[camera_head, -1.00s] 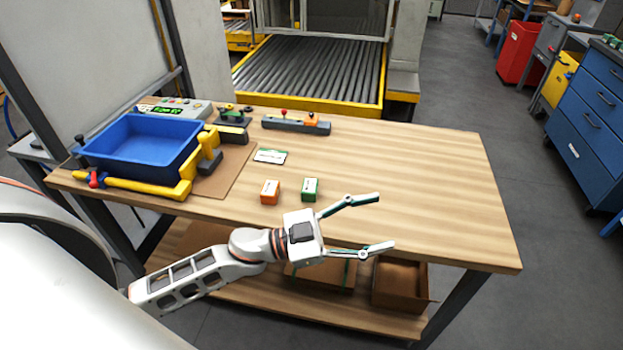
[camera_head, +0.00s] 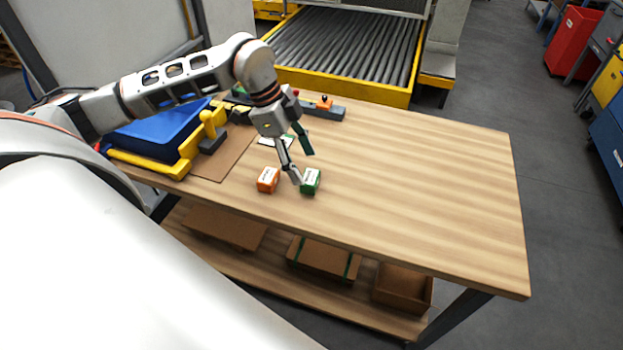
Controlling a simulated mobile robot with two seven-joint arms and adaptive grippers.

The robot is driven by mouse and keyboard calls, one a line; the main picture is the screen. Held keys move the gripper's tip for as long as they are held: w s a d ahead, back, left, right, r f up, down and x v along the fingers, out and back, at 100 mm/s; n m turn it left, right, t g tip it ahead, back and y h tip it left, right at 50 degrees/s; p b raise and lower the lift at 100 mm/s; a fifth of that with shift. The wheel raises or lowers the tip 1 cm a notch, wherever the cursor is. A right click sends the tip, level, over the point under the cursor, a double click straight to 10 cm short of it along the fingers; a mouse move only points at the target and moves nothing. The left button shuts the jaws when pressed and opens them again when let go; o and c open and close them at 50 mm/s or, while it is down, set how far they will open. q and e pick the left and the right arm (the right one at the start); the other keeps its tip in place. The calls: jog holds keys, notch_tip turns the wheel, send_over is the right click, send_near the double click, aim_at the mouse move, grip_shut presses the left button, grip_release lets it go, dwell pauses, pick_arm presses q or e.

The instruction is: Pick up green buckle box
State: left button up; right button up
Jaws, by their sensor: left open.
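The green buckle box (camera_head: 311,182) is a small green block with a white label, standing on the wooden table near its front edge. My left gripper (camera_head: 302,168) is open, with its fingers pointing down just above and behind the green box. One fingertip shows beside the box's left side; whether it touches the box I cannot tell. The other finger is behind the box and higher in the picture. My right gripper is not in view.
An orange box (camera_head: 268,180) stands close on the left of the green one. A dark rail (camera_head: 325,110) lies at the back. The table's right half (camera_head: 430,180) is clear.

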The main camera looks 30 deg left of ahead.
aim_at(310, 177)
pick_arm(q)
jog(key=x, duration=0.5)
jog(key=shift+w+f, duration=0.2)
jog(key=shift+f, duration=0.25)
jog(key=c, duration=1.3)
